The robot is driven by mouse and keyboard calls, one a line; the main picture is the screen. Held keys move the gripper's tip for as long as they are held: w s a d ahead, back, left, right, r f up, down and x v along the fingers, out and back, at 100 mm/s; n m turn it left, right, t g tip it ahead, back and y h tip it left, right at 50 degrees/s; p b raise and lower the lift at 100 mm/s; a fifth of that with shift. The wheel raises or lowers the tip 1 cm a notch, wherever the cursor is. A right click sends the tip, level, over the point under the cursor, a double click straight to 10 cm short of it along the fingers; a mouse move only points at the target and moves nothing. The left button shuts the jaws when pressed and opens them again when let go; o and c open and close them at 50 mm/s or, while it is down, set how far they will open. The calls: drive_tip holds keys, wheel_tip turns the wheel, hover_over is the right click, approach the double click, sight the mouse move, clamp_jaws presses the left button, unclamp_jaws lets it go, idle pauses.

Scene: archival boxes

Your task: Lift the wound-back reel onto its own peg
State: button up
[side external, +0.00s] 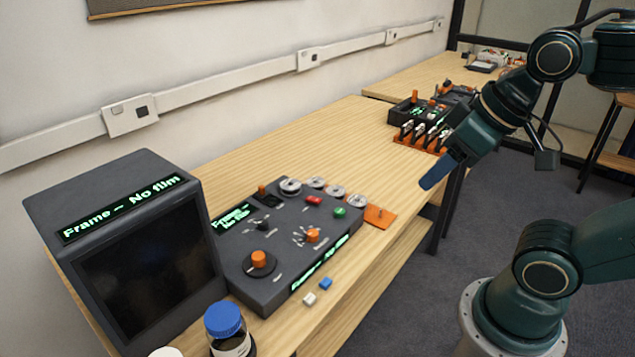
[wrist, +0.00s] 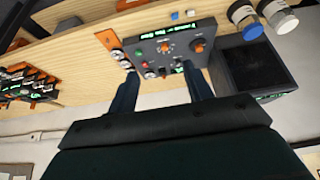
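I cannot tell which is the wound-back reel. An orange plate (side external: 380,217) with a small upright, possibly a peg, lies beside the console's right end; it also shows in the wrist view (wrist: 108,39). My gripper (side external: 434,178) hangs in the air right of the console, apart from everything. In the wrist view my gripper's two fingers (wrist: 160,72) are spread, with nothing held between them.
A dark monitor box (side external: 140,265) reading "No film" stands left of the console. A blue-capped jar (side external: 226,325) and small blue and white blocks (side external: 326,283) are in front. An orange rack (side external: 423,138) with several dark items stands farther back. Bare wood separates it from the console.

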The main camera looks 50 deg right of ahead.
drive_tip(key=o, duration=0.5)
drive_tip(key=shift+w+r, duration=0.1)
drive_tip(key=w+d+r+n+g+y, duration=0.1)
drive_tip(key=w+d+r+n, duration=0.15)
drive_tip(key=w, duration=0.85)
drive_tip(key=w+d+r+n+g+y, duration=0.1)
drive_tip(key=w+n, duration=0.3)
drive_tip(key=w, duration=0.8)
drive_tip(key=w+d+f+n, duration=0.1)
drive_tip(key=w+d+f, duration=0.3)
drive_tip(key=w+f, duration=0.1)
drive_tip(key=w+d+f+n+y, duration=0.1)
drive_tip(key=w+d+f+n, duration=0.1)
drive_tip(key=w+d+f, duration=0.2)
drive_tip(key=w+d+f+n+g+y, duration=0.1)
drive_tip(key=w+d+f+n, duration=0.1)
drive_tip(key=w+d+f, duration=0.2)
drive_tip(key=shift+w+d+f+n, duration=0.2)
drive_tip(key=shift+w+f, duration=0.35)
drive_tip(key=shift+f, duration=0.35)
drive_tip(key=shift+w+d+f+n, duration=0.15)
drive_tip(key=shift+w+f, duration=0.35)
drive_tip(key=shift+f, duration=0.35)
